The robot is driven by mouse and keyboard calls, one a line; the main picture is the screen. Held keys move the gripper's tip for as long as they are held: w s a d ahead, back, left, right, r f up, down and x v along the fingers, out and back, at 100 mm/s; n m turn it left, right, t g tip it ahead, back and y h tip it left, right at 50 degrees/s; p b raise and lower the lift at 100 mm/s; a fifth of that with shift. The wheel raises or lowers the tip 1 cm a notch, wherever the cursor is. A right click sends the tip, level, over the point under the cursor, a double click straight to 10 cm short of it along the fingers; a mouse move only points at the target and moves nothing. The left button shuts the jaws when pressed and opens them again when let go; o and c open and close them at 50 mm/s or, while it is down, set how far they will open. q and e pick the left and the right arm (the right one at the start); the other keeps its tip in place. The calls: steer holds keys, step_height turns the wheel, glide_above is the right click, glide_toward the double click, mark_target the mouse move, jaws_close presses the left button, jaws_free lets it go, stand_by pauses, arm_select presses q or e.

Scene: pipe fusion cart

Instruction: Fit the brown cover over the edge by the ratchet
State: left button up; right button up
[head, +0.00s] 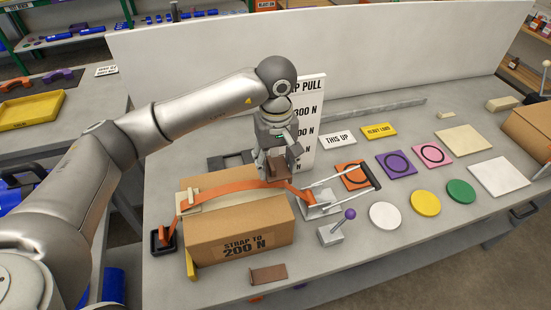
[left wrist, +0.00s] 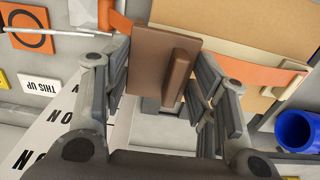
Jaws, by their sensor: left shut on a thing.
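My left gripper (head: 277,158) is shut on a brown cover (head: 281,177), just above the right end of the cardboard box (head: 222,222). In the left wrist view the cover (left wrist: 150,65) shows as a flat brown plate with a raised rib between the fingers. An orange strap (head: 248,185) runs over the box top to the ratchet (head: 322,203) at the box's right. I cannot tell whether the held cover touches the box or strap. A second brown piece (head: 268,273) lies on the table in front of the box. My right gripper is not in view.
A cream cover (head: 188,201) sits under the strap at the box's left edge. A purple-knobbed lever (head: 337,229) stands right of the box. Coloured squares and discs, such as the white disc (head: 385,216), lie further right. A force sign (head: 308,125) stands behind my gripper.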

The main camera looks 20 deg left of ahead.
mark_target(276, 188)
arm_select(q)
steer(key=shift+f+b, duration=0.6)
steer(key=shift+f, duration=1.25)
step_height(276, 188, down, 3)
steer(key=b, duration=0.3)
steer(key=shift+b, duration=0.4)
steer(key=o, duration=1)
steer(key=shift+r+p, duration=0.95)
steer(key=shift+r, duration=1.55)
